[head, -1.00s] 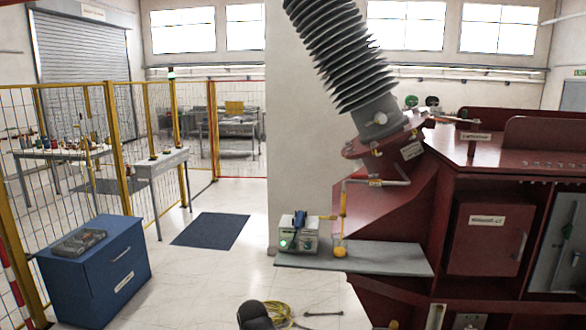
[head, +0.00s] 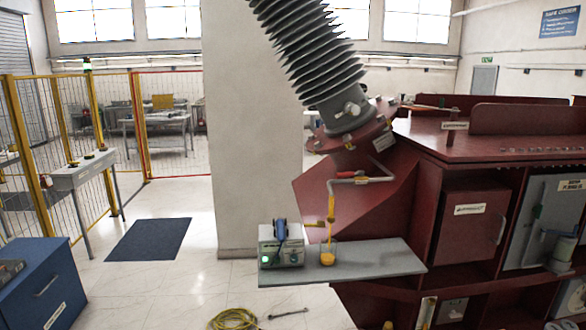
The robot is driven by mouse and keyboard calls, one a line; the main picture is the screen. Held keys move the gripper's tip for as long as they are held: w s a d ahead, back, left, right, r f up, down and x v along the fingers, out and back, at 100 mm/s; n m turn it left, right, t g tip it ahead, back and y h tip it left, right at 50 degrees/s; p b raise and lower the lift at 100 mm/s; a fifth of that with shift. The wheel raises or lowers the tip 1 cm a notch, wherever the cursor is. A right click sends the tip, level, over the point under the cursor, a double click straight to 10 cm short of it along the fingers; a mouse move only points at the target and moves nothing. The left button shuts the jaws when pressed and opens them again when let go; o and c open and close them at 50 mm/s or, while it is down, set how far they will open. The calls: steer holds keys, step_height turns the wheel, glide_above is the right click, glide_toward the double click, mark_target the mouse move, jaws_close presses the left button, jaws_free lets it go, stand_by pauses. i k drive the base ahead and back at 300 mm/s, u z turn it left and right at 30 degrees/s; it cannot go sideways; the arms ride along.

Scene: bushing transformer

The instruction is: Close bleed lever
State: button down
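A thin bleed pipe (head: 333,192) runs out from the red flange at the foot of the grey ribbed bushing (head: 315,60). A yellow tube (head: 331,208) drops from the pipe's left end to a clear cup with yellow liquid (head: 327,258). The cup stands on a grey shelf (head: 385,262). My gripper is not in view.
A small grey device with a green light (head: 280,247) stands left of the cup. The red transformer tank (head: 475,170) fills the right side. A yellow coiled cable (head: 234,319) lies at the bottom. A dark mat (head: 148,239) and blue cabinet (head: 38,285) are at left.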

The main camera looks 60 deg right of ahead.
mark_target(361, 173)
steer(key=i, duration=1)
steer(key=z, duration=0.35)
